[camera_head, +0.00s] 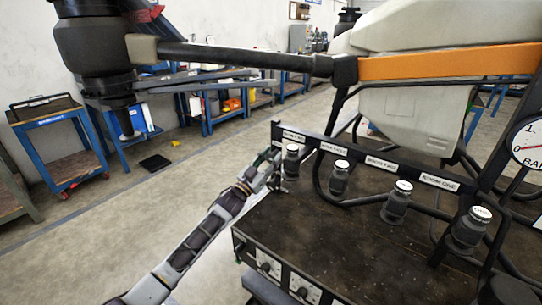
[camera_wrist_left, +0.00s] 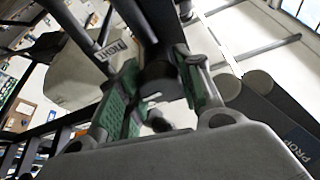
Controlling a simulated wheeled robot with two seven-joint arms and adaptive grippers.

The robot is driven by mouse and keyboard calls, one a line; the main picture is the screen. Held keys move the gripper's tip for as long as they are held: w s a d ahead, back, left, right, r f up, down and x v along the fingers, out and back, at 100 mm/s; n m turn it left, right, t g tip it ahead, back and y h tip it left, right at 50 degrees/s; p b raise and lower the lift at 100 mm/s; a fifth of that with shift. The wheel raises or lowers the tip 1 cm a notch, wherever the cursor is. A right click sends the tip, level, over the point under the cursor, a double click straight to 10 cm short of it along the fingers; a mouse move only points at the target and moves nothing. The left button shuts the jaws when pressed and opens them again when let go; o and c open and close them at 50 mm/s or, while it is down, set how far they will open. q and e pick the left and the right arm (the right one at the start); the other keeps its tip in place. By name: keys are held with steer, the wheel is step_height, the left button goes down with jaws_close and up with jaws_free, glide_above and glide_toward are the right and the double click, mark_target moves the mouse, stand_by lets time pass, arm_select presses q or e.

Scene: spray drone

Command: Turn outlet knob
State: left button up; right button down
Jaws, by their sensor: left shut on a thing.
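My left gripper (camera_head: 272,164) is at the far left end of the labelled rail, beside the first black knob-like fitting (camera_head: 291,162). In the left wrist view my left gripper (camera_wrist_left: 158,88) has its green-padded fingers on either side of a dark round outlet knob (camera_wrist_left: 155,75), shut on it. Further along the rail stand more black knobs with white tops: a second (camera_head: 339,180), a third (camera_head: 397,203) and a fourth (camera_head: 468,232). Part of the gripped knob is hidden by the fingers. My right gripper is not in view.
The drone's orange and black arm (camera_head: 440,62) and pale tank (camera_head: 415,115) hang over the dark bench top (camera_head: 330,235). A round pressure gauge (camera_head: 528,145) is at the right. Blue carts (camera_head: 60,135) stand along the left wall, with open floor between.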

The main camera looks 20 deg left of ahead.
arm_select(q)
steer(key=m+g+h+p, duration=0.1)
steer(key=m, duration=0.3)
steer(key=shift+r+p, duration=0.1)
steer(key=shift+p, duration=0.2)
steer(key=shift+m+g+h+p, duration=0.5)
steer(key=shift+m+g+h, duration=0.05)
steer(key=shift+m, duration=0.75)
steer(key=shift+m+g+h+p, duration=0.5)
steer(key=shift+m+g+h, duration=0.05)
steer(key=shift+m, duration=0.75)
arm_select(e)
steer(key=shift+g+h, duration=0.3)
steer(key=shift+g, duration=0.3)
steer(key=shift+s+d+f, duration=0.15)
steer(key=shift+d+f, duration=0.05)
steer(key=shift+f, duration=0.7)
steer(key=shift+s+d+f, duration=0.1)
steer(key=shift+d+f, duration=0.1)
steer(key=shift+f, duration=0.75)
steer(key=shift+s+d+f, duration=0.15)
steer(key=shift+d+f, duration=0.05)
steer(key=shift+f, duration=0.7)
arm_select(q)
steer(key=o, duration=1)
steer(key=shift+o, duration=0.2)
steer(key=shift+s+f, duration=0.1)
steer(key=shift+f, duration=0.1)
